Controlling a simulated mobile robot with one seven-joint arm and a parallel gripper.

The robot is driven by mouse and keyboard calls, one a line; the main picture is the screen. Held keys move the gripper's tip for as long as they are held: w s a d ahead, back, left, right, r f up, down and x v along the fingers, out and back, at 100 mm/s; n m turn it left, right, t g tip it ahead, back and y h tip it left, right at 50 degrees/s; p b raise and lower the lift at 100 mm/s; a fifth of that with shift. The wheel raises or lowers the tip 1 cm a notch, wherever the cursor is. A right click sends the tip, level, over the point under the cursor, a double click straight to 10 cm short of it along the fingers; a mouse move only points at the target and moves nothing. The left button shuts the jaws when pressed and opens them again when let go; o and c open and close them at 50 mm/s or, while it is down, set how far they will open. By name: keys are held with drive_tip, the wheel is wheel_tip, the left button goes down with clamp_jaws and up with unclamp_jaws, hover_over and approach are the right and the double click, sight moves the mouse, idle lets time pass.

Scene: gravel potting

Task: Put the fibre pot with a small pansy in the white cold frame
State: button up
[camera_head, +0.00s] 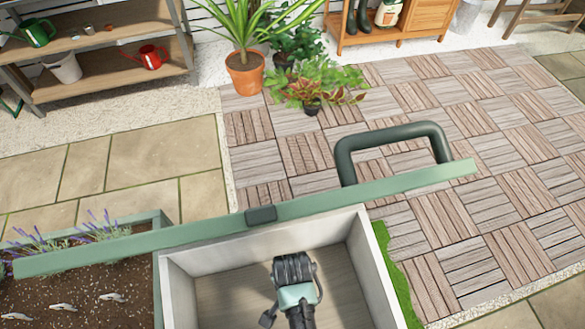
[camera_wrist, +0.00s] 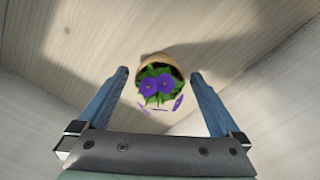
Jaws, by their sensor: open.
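The fibre pot (camera_wrist: 151,60) is tan and round, with a small purple pansy (camera_wrist: 158,86) and green leaves. In the wrist view it is between the tips of my gripper (camera_wrist: 160,74), over a pale wood-grained floor. The fingers are spread, with a visible gap on each side of the pot. In the head view my gripper (camera_head: 294,270) points down inside a white-walled box (camera_head: 172,292), which looks like the white cold frame. The pot is hidden under my gripper there. I cannot tell whether the pot rests on the floor.
A pale green rail (camera_head: 350,191) with a dark green handle (camera_head: 395,132) crosses beyond the box. A soil bed (camera_head: 80,285) with lavender lies at left, green turf (camera_head: 385,250) at right. Potted plants (camera_head: 245,75) and a shelf (camera_head: 95,40) stand farther back.

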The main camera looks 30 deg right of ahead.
wheel_tip(320, 180, up, 12)
drive_tip(key=shift+f+p, duration=0.2)
drive_tip(key=shift+p, duration=0.75)
